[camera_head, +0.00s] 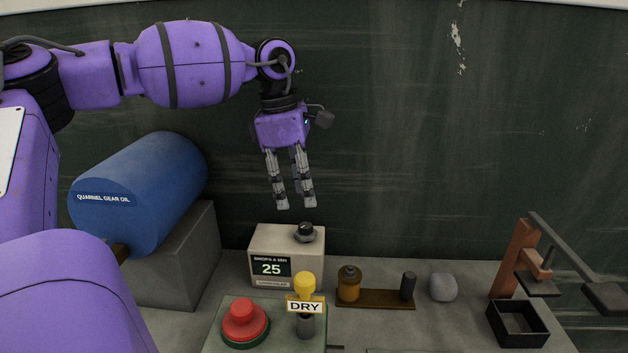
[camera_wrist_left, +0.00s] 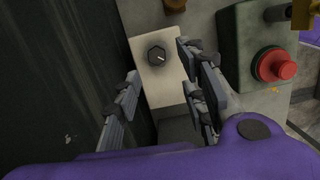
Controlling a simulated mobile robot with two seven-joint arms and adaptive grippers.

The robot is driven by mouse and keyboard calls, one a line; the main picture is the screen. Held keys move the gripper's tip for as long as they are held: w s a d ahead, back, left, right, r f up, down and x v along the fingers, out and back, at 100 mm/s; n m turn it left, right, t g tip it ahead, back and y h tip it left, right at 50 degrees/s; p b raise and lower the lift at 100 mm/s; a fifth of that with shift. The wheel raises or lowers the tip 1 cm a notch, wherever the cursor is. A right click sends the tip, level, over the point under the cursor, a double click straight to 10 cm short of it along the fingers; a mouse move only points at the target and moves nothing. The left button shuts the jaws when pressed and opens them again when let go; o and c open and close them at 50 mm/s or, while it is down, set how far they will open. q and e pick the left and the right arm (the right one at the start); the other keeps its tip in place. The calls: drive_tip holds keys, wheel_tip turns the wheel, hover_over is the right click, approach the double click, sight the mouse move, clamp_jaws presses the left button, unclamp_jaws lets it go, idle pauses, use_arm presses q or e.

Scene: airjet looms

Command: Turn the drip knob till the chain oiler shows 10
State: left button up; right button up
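The chain oiler is a pale box (camera_head: 261,245) on the bench, and its display (camera_head: 271,268) reads 25. The black drip knob (camera_head: 305,231) sits on top of the box at its right side. My left gripper (camera_head: 296,208) hangs pointing down above the knob, open and empty, with a gap between fingertips and knob. In the left wrist view the knob (camera_wrist_left: 157,55) shows a light pointer mark on the pale box top (camera_wrist_left: 160,85), and it lies beyond the open fingers (camera_wrist_left: 158,97), not touching them. My right gripper is not in view.
A red push button (camera_head: 240,319) and a yellow-topped post with a DRY sign (camera_head: 305,306) stand in front of the oiler. A blue gear oil drum (camera_head: 145,190) is at left. An amber bottle (camera_head: 349,283), grey lump (camera_head: 443,287) and black tray (camera_head: 517,325) are right.

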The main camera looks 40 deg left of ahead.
sight(306, 225)
use_arm(q)
drive_tip(key=shift+w+a, duration=0.25)
drive_tip(key=shift+w, duration=0.1)
drive_tip(key=shift+s+d+f, duration=0.15)
drive_tip(key=shift+f, duration=0.3)
drive_tip(key=f+b, duration=0.1)
drive_tip(key=f, duration=0.2)
drive_tip(key=shift+d, duration=0.2)
drive_tip(key=f, duration=0.1)
drive_tip(key=f+b, duration=0.2)
drive_tip(key=f, duration=0.1)
drive_tip(key=shift+w+d, duration=0.25)
drive_tip(key=shift+w, duration=0.05)
drive_tip(key=shift+r, duration=0.15)
drive_tip(key=shift+w, duration=0.1)
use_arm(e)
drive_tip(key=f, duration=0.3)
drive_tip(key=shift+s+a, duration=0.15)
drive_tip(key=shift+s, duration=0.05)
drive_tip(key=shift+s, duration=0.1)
